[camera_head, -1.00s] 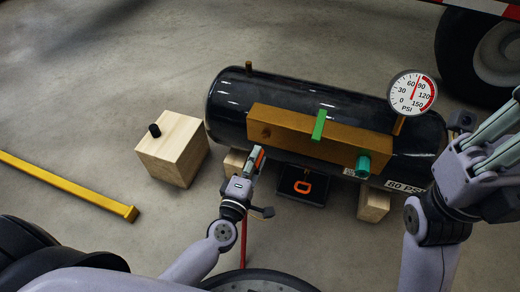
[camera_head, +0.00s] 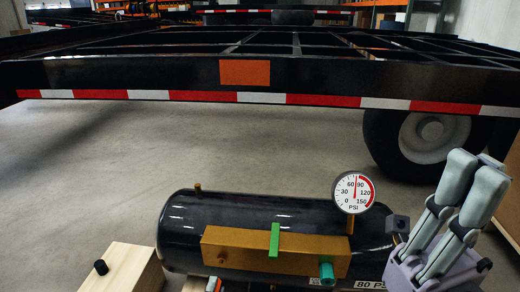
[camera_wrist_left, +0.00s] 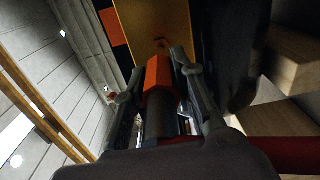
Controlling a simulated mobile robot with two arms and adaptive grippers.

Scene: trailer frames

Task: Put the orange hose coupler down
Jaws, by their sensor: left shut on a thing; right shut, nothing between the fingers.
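The orange hose coupler (camera_wrist_left: 158,74) is between the fingers of my left gripper (camera_wrist_left: 158,88) in the left wrist view. My left gripper is shut on it. In the head view only a small orange and grey tip (camera_head: 212,284) shows at the bottom edge, just below the left end of the brown manifold block (camera_head: 275,252). The rest of my left gripper is cut off there. My right gripper (camera_head: 472,180) is shut and empty, raised at the right end of the black tank (camera_head: 290,211).
A pressure gauge (camera_head: 354,192), a green lever (camera_head: 274,240) and a teal fitting (camera_head: 327,273) stick out around the block. A trailer frame (camera_head: 160,76) and wheel (camera_head: 424,133) are behind.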

